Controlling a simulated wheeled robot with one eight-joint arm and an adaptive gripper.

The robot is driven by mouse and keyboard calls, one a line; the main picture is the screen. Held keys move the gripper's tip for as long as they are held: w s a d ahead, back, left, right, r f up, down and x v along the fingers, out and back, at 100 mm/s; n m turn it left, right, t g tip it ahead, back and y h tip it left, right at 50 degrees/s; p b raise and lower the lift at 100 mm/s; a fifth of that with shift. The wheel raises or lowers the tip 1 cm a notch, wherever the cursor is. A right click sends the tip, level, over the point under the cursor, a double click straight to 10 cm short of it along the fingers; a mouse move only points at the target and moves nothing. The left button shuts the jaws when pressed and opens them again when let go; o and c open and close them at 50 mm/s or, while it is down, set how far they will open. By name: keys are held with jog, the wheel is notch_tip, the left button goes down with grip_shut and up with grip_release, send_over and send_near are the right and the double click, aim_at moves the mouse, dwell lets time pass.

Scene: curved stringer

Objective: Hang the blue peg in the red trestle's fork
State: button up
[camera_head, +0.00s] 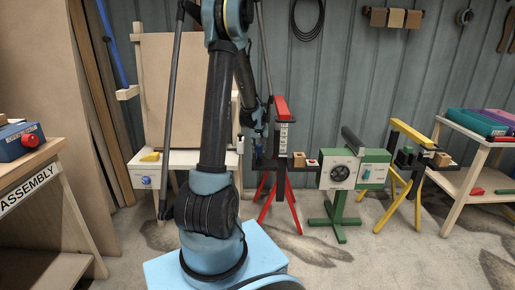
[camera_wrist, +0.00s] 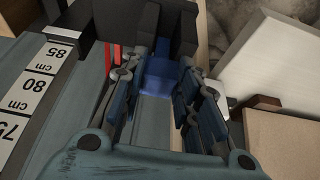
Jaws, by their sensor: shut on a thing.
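The red trestle (camera_head: 281,108) stands right of my arm in the head view, with a red top, red splayed legs and a dark bracket in front. My gripper (camera_head: 259,128) is close to the trestle's upper left side. In the wrist view my gripper (camera_wrist: 158,82) is shut on the blue peg (camera_wrist: 160,68), which shows between its blue-padded fingers. Dark blocks (camera_wrist: 105,20) lie just beyond the fingertips, at the peg's far end. They look like the fork, but I cannot tell whether the peg touches or sits in it. In the head view the peg is too small to make out.
A scale strip (camera_wrist: 38,92) marked in cm lies left of the fingers. A green stand (camera_head: 340,175) and a yellow trestle (camera_head: 408,135) stand to the right. A white table (camera_head: 145,178) is behind my arm. The assembly bench (camera_head: 45,165) is at far left.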

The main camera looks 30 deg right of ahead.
jog(key=o, duration=1.1)
jog(key=shift+c, duration=0.2)
jog(key=v, duration=1.2)
jog(key=shift+w+a, duration=0.1)
